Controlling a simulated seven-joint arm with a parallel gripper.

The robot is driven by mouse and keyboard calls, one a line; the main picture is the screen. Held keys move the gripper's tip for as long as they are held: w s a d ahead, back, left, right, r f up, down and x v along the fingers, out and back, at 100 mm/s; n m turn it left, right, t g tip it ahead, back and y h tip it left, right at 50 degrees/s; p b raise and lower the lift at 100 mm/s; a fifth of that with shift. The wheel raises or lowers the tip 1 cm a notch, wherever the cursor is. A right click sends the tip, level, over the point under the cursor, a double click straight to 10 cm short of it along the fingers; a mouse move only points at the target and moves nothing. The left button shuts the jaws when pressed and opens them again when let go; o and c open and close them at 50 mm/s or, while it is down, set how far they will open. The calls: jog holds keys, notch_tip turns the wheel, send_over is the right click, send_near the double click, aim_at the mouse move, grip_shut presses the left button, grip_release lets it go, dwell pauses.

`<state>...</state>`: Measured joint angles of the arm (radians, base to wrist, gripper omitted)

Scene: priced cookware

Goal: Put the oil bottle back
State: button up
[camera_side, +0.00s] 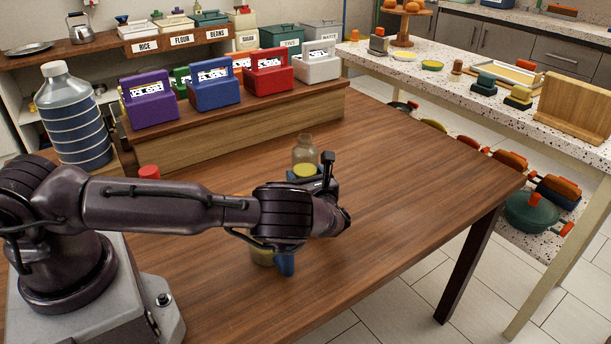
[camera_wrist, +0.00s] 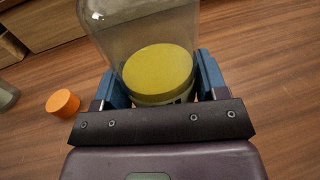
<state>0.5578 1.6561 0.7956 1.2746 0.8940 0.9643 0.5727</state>
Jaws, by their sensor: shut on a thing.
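A clear glass bottle (camera_wrist: 130,25) with yellow inside fills the top middle of the wrist view. The blue fingers of my gripper (camera_wrist: 160,85) stand on both sides of it, shut on it. In the side view, a clear bottle (camera_side: 305,148) with a yellow layer shows upright behind my wrist. A blue finger of my gripper (camera_side: 286,264) shows below the arm, beside a yellowish rounded thing (camera_side: 262,257). My arm hides much of this area, so I cannot tell how these parts join or whether the base touches the table.
An orange cap-like piece (camera_wrist: 62,103) is left of the bottle. A red-topped thing (camera_side: 148,172) stands behind my arm. Purple (camera_side: 150,100), blue (camera_side: 214,86), red (camera_side: 268,72) and white boxes line a raised shelf (camera_side: 250,123). The table's right side (camera_side: 430,170) is clear.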

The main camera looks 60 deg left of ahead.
jog(key=o, duration=1.2)
jog(key=shift+f, duration=0.1)
